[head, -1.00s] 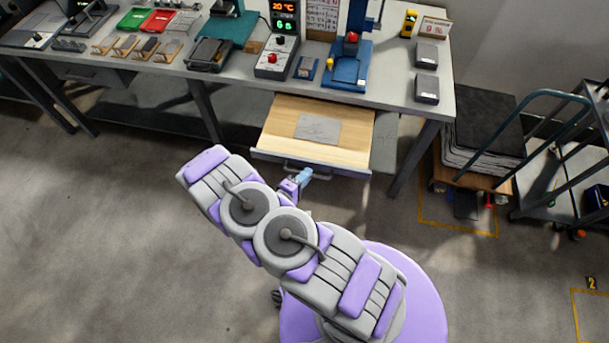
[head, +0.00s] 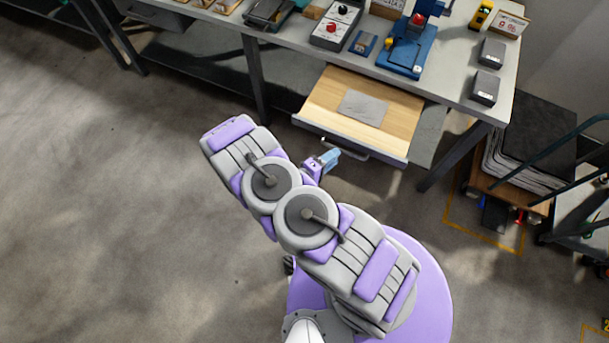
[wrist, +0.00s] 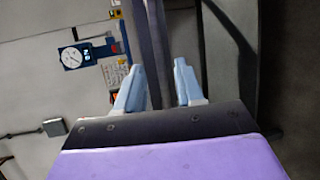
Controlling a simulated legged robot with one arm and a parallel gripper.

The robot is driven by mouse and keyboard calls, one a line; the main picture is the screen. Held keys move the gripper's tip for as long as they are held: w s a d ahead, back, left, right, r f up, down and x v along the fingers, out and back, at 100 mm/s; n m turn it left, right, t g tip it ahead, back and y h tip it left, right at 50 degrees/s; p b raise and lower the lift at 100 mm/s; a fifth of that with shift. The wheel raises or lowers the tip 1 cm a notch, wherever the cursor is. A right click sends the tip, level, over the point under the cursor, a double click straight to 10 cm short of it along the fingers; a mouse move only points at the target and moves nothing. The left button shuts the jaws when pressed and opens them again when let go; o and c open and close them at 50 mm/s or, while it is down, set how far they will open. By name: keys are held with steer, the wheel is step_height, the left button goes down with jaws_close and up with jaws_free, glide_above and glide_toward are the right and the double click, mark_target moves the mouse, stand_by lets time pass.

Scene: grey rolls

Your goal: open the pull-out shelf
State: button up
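The pull-out shelf (head: 395,125) is a light wood board under the workbench. In the head view it sticks out from below the bench top, with a grey sheet lying on it. A grey bar handle (head: 350,154) runs along its front edge. My gripper (head: 330,158) is at the left part of this handle; contact cannot be told from the head view. In the wrist view my gripper (wrist: 160,85) shows two pale blue fingers standing apart. A dark bar (wrist: 152,45) shows between them, nearer the left finger, with a gap on the right.
The workbench (head: 455,85) carries a control box (head: 336,28), a blue press (head: 405,48) and small grey boxes. A bench leg (head: 450,158) stands right of the shelf. A pallet with dark stacked sheets (head: 535,140) and a cart are farther right. The floor at left is clear.

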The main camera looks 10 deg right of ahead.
steer(key=v, duration=1.3)
steer(key=shift+p, duration=0.45)
steer(key=shift+f, duration=0.15)
